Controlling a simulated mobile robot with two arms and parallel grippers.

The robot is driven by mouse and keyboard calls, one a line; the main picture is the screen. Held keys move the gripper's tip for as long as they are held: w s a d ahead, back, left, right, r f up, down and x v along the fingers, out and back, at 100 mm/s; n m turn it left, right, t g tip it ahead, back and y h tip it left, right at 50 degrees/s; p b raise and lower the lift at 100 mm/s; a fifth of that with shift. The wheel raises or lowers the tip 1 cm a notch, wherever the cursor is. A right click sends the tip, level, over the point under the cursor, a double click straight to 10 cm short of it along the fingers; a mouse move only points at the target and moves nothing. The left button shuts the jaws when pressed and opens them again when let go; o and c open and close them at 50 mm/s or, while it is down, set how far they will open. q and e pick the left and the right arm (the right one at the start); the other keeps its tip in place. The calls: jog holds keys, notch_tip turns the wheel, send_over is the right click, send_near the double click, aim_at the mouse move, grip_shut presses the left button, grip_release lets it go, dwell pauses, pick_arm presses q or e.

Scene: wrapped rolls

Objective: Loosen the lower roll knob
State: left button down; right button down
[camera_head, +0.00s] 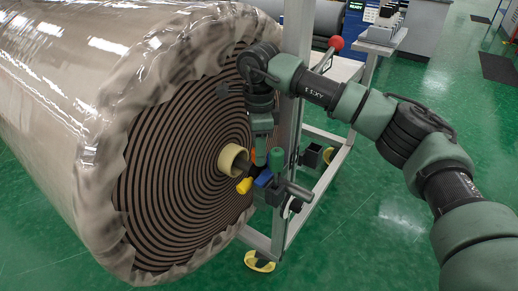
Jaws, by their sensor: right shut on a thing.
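A large wrapped roll (165,190) with a brown and black spiral end face fills the left. A pale tan core (233,159) sticks out of its middle. My right arm reaches in from the right, and my right gripper (261,163) points down beside the core at the stand's fittings. It is shut on what appears to be the lower roll knob, largely hidden by the fingers and fittings. Just beside it are a yellow knob (244,185), a blue part (263,178) and a green part (277,158). My left gripper is not in view.
A grey metal stand (280,225) with yellow-trimmed casters (259,262) rises close behind the gripper. A red ball knob (336,42) tops a lever on it. A machine with a small screen stands at the back. Green floor (370,250) is clear at the lower right.

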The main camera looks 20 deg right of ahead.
jog(key=c, duration=1.1)
grip_release()
jog(key=shift+o, duration=0.2)
jog(key=shift+r, duration=0.1)
jog(key=shift+r, duration=0.35)
notch_tip(320, 180, up, 6)
jog(key=shift+r+p, duration=0.15)
jog(key=shift+p, duration=0.2)
jog(key=shift+r, duration=0.35)
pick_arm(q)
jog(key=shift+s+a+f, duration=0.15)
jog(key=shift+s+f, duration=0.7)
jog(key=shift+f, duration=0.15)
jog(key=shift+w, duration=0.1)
